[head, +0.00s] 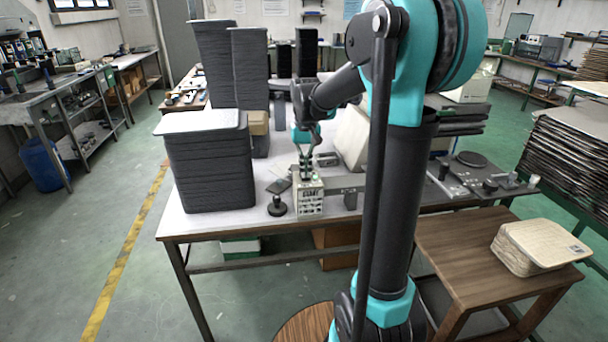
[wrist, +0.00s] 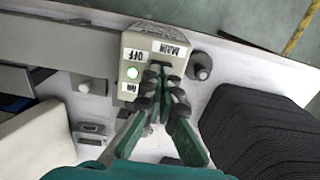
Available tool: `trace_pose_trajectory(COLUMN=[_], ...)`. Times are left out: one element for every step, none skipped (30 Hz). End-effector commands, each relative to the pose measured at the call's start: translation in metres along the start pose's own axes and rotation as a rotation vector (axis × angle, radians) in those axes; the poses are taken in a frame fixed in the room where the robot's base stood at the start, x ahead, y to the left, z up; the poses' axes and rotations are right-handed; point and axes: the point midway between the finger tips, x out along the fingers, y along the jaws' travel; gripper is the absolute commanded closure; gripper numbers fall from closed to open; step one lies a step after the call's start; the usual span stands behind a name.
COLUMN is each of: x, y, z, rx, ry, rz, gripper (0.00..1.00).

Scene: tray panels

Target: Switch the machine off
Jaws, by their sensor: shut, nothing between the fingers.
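A small beige switch box (head: 310,198) stands near the front edge of the white-topped table. In the wrist view the switch box (wrist: 134,40) shows upside-down labels MAIN, OFF and ON. A lit green lamp (wrist: 132,72) sits between the OFF and ON labels. My gripper (wrist: 165,72) is shut and empty, its dark fingertips over the box face beside the lamp, just below the MAIN label in the picture. Any switch lever there is hidden by the fingers; I cannot tell its position or whether they touch it. In the head view my gripper (head: 306,168) is just above the box.
A tall stack of dark trays (head: 210,170) stands left of the box. A black round-based knob (head: 277,206) stands between them; it also shows in the wrist view (wrist: 201,66). A grey bar (wrist: 60,38) adjoins the box. A wooden side table (head: 470,255) holds a wicker-like case (head: 530,250).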

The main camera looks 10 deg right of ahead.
Motion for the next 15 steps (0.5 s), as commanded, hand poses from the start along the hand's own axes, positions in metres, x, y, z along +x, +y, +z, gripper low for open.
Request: trace_pose_trajectory(x=[0.0008, 0.0011, 0.0017, 0.002, 0.0024, 0.003, 0.0034, 0.0038, 0.0043, 0.0047, 0.0051, 0.0055, 0.0053, 0.0049, 0.0039], y=[0.0, 0.0, 0.0, 0.0, 0.0, 0.0, 0.0, 0.0, 0.0, 0.0, 0.0, 0.0, 0.0, 0.0, 0.0], z=[-0.0001, -0.0001, -0.0001, -0.0001, -0.0001, -0.0002, -0.0002, -0.0002, -0.0002, -0.0002, -0.0002, -0.0002, -0.0002, -0.0002, -0.0003], rx=[0.0, 0.0, 0.0, 0.0, 0.0, 0.0, 0.0, 0.0, 0.0, 0.0, 0.0, 0.0, 0.0, 0.0, 0.0], ry=[0.0, 0.0, 0.0, 0.0, 0.0, 0.0, 0.0, 0.0, 0.0, 0.0, 0.0, 0.0, 0.0, 0.0, 0.001], rz=[0.0, 0.0, 0.0, 0.0, 0.0, 0.0, 0.0, 0.0, 0.0, 0.0, 0.0, 0.0, 0.0, 0.0, 0.0], gripper=[1.0, 1.0, 1.0, 1.0, 1.0, 1.0, 1.0, 1.0, 1.0, 1.0, 1.0, 1.0, 1.0, 1.0, 1.0])
